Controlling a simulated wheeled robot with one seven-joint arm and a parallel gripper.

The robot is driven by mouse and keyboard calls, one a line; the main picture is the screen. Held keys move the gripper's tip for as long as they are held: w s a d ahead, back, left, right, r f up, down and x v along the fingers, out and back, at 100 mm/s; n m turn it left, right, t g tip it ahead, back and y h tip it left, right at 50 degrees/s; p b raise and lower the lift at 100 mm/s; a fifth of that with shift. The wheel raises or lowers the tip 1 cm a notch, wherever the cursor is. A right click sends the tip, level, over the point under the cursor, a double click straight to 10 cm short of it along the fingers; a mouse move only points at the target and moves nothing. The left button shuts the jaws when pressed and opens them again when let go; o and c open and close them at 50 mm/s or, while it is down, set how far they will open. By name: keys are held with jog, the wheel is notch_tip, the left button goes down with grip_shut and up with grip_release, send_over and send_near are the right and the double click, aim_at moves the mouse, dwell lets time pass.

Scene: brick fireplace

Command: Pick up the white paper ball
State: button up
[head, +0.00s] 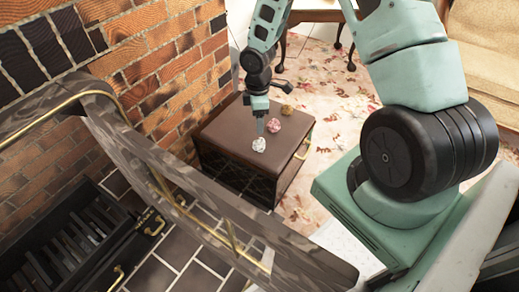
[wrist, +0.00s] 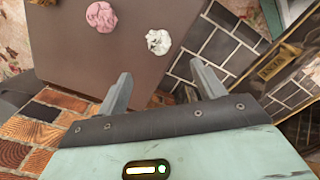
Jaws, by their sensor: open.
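The white paper ball (head: 259,144) is a small crumpled lump on the brown top of a low box (head: 222,128), near its front edge. In the wrist view the white ball (wrist: 158,41) lies beyond my fingertips, between their lines and close to the box's edge. My gripper (head: 261,127) points down over the box top, just behind the ball in the head view. In the wrist view my gripper (wrist: 160,82) has its two fingers wide apart with nothing between them. Whether the fingertips touch the box top cannot be told.
A pink paper ball (head: 273,125) and a brownish-yellow one (head: 286,112) lie in a row behind the white one. A brick wall (head: 160,60) stands left of the box. A fireplace surround with a brass rail (head: 165,185) is in front. Floral carpet (head: 325,90) lies right.

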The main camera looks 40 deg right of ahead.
aim_at(259, 140)
notch_tip(259, 140, down, 7)
jog(key=b, duration=0.2)
jog(key=shift+b, duration=0.35)
notch_tip(259, 140, down, 5)
jog(key=b, duration=0.3)
jog(key=shift+d+f, duration=0.15)
jog(key=shift+f, duration=0.05)
jog(key=shift+r, duration=0.1)
jog(key=c, duration=1)
